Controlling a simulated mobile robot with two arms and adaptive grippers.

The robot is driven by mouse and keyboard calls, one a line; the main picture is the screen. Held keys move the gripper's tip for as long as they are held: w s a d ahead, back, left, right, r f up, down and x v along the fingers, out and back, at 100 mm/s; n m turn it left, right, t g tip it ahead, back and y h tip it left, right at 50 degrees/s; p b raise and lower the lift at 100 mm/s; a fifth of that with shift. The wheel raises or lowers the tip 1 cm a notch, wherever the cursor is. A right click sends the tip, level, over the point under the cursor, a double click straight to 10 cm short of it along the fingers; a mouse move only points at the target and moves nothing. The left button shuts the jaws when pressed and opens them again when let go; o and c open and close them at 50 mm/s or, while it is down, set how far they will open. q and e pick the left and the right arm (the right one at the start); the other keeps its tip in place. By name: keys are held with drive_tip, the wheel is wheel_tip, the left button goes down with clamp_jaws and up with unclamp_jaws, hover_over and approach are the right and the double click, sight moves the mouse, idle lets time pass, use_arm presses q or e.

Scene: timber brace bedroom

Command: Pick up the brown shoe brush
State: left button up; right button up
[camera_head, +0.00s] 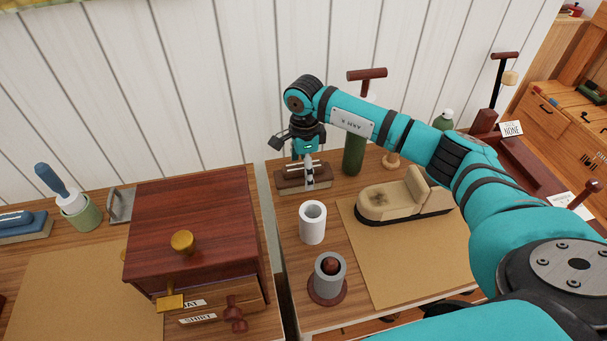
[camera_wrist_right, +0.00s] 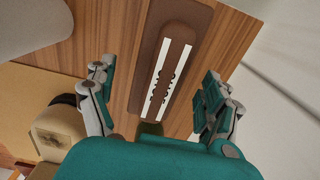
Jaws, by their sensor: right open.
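The brown shoe brush (camera_wrist_right: 187,40) is a long rounded brown block with two white strips along it, in the middle of the right wrist view. It lies on a darker brown base (camera_wrist_right: 150,50). In the head view the brush (camera_head: 317,166) is partly hidden behind my right gripper, at the back left of the right-hand table. My right gripper (camera_head: 297,162) is open and points down over it. In the right wrist view its fingers (camera_wrist_right: 160,100) are spread on both sides of the brush, with nothing between them gripped. My left gripper is not in view.
A white cylinder (camera_head: 312,223) and a grey cup on a red-brown base (camera_head: 328,277) stand in front. A green bottle (camera_head: 353,155) and a beige shoe-shaped block (camera_head: 390,205) are to the right. A dark red wooden box (camera_head: 190,215) stands across a gap to the left.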

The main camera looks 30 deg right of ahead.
wheel_tip(320, 180, down, 4)
drive_tip(key=shift+w+r+p, duration=0.1)
drive_tip(key=shift+r+p, duration=0.15)
drive_tip(key=shift+p, duration=0.05)
drive_tip(key=c, duration=1.4)
